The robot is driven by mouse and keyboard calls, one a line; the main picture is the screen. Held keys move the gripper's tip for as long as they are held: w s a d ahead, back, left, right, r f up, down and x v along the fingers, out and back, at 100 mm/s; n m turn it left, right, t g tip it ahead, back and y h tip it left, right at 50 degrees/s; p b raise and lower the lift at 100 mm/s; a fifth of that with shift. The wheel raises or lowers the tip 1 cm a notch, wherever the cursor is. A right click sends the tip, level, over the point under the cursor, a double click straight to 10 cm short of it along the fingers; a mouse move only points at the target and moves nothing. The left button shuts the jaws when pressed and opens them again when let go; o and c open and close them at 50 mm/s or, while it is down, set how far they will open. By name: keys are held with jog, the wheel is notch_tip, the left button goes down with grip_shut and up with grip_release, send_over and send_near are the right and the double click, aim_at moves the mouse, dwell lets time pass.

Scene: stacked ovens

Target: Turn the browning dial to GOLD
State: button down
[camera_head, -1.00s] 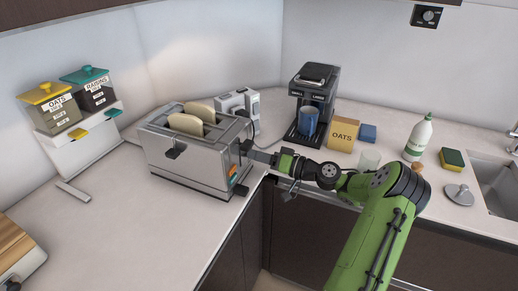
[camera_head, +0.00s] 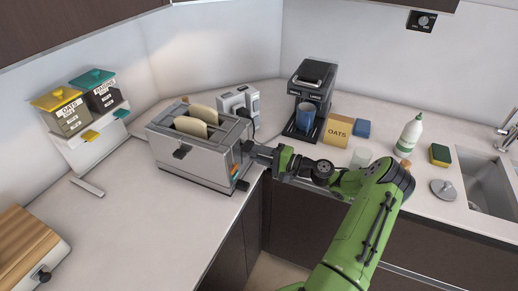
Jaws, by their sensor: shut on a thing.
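The silver toaster (camera_head: 190,160) stands on the counter in the corner, with two bread slices (camera_head: 195,122) sticking out of its top. Its right end panel carries small controls, with an orange patch (camera_head: 236,168) low on it. My gripper (camera_head: 249,149) is at the upper part of this end panel and is shut on what appears to be the browning dial. The dial itself is hidden by the fingers, so its setting and the GOLD mark cannot be read.
A coffee maker (camera_head: 308,95) with a blue mug (camera_head: 305,117) and an oats box (camera_head: 337,130) stand right of the toaster. Oats and raisins dispensers (camera_head: 62,110) stand left. The counter in front of the toaster is clear.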

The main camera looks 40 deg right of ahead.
jog(key=m+p, duration=0.2)
jog(key=m, duration=0.3)
jog(key=shift+m+p, duration=0.35)
jog(key=shift+m, duration=0.05)
jog(key=shift+f, duration=0.1)
dwell(0.3)
jog(key=c, duration=0.8)
grip_release()
jog(key=shift+c, duration=0.2)
jog(key=shift+d, duration=0.1)
jog(key=v, duration=1.5)
jog(key=shift+s+d+b, duration=0.25)
jog(key=shift+b, duration=0.05)
